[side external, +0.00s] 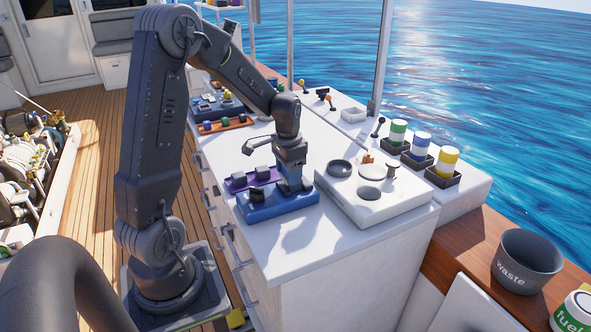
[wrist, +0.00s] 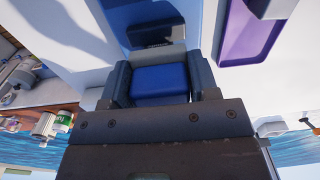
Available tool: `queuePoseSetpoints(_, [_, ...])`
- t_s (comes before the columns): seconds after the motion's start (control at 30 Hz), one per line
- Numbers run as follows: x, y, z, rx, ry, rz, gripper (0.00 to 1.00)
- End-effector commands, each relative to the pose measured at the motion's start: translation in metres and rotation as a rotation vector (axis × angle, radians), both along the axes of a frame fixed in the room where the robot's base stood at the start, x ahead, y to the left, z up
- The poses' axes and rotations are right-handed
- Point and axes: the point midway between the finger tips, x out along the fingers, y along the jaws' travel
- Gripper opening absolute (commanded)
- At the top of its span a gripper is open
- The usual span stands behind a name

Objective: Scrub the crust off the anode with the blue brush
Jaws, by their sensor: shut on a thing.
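My gripper (side external: 291,186) points down over the right part of a blue tray (side external: 262,212). In the wrist view, the fingers (wrist: 163,85) are shut on a blue block (wrist: 160,80), which looks like the back of the blue brush. Its bristles are hidden, and I cannot tell whether it touches the tray. I cannot pick out the anode or its crust for certain. A raised white panel (side external: 395,205) to the right carries a dark round cup (side external: 339,168), a flat disc (side external: 371,193) and a small knob (side external: 392,169).
A dark block (side external: 257,195) lies in the blue tray, left of my gripper. A purple tray (side external: 238,181) with grey-topped pieces sits behind. Banded canisters (side external: 421,147) stand at the back right. A grey waste bin (side external: 527,265) is at the far right. White counter (side external: 290,255) in front is clear.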

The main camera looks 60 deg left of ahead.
Motion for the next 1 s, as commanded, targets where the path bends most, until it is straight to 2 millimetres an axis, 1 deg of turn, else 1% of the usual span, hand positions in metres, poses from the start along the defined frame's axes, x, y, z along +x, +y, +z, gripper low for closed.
queuePoseSetpoints(0.03, [-0.008, -0.002, -0.006, -0.009, 0.021, -0.003, 0.33])
queuePoseSetpoints(0.27, [-0.009, -0.002, -0.005, -0.01, 0.025, -0.004, 0.32])
queuePoseSetpoints(0.37, [-0.003, -0.002, -0.005, -0.01, 0.024, -0.005, 0.33])
queuePoseSetpoints(0.4, [0.001, -0.003, -0.005, -0.01, 0.023, -0.005, 0.29])
queuePoseSetpoints(0.7, [0.027, -0.002, -0.003, -0.008, 0.017, -0.003, 0.29])
queuePoseSetpoints(0.83, [0.032, -0.002, -0.002, -0.008, 0.016, -0.002, 0.29])
queuePoseSetpoints(1.0, [0.031, -0.002, 0.001, -0.007, 0.015, -0.001, 0.29])
